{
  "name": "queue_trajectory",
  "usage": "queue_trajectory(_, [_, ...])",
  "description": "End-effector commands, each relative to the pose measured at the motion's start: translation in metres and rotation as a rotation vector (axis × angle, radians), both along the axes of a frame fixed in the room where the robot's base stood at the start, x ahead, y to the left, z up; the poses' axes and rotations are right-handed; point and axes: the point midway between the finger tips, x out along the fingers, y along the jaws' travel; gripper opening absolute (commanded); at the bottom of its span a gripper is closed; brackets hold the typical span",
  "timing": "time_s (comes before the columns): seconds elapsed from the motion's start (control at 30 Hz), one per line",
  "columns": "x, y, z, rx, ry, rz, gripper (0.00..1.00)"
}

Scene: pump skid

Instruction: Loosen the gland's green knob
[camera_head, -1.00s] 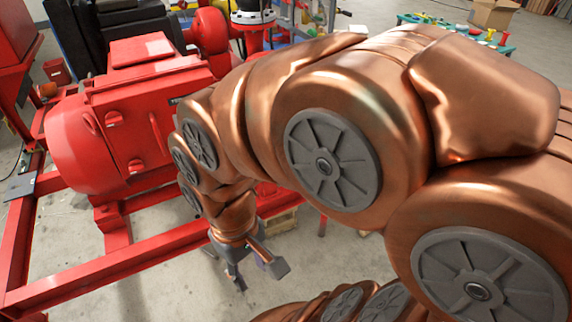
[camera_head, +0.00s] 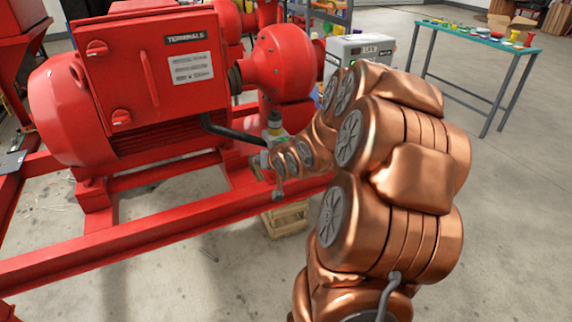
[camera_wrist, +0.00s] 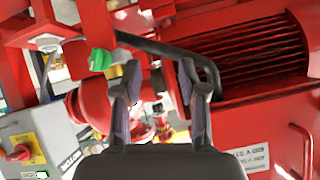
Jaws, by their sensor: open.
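The green knob (camera_wrist: 100,60) shows in the wrist view at upper left, outside and left of my left finger, apart from it as far as I can tell. A yellow part (camera_wrist: 117,71) sits beside it, partly behind that finger. A black cable (camera_wrist: 165,48) runs from beside the knob behind my fingertips. My gripper (camera_wrist: 159,68) is open, with nothing held between its fingers. In the head view my gripper (camera_head: 266,172) is small, near the skid's red beam, just below a small fitting (camera_head: 273,127) at the cable's end. The green knob is not clear there.
The red motor (camera_head: 150,75) and its terminal box stand left of my arm. The red beam (camera_head: 130,237) runs below. A grey control box (camera_head: 360,50) stands behind my arm. A wooden crate (camera_head: 287,220) is under the beam. Open floor lies right, before a green-topped table (camera_head: 478,36).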

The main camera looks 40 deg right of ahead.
Motion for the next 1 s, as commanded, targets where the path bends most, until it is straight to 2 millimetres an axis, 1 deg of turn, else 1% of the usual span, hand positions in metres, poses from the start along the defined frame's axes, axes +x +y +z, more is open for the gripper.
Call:
queue_trajectory(0.03, [0.001,-0.017,-0.029,0.016,-0.057,-0.023,0.42])
queue_trajectory(0.1, [0.005,-0.039,-0.038,0.026,-0.160,-0.046,0.42])
queue_trajectory(0.2, [0.004,-0.066,-0.051,0.046,-0.299,-0.077,0.42])
queue_trajectory(0.3, [-0.002,-0.090,-0.058,0.059,-0.421,-0.103,0.42])
queue_trajectory(0.4, [-0.009,-0.107,-0.060,0.070,-0.518,-0.123,0.42])
queue_trajectory(0.5, [-0.015,-0.117,-0.059,0.075,-0.584,-0.134,0.42])
queue_trajectory(0.67, [-0.017,-0.124,-0.056,0.078,-0.627,-0.141,0.42])
queue_trajectory(0.83, [-0.004,-0.127,-0.055,0.078,-0.626,-0.137,0.42])
queue_trajectory(1.0, [0.016,-0.134,-0.056,0.078,-0.624,-0.137,0.42])
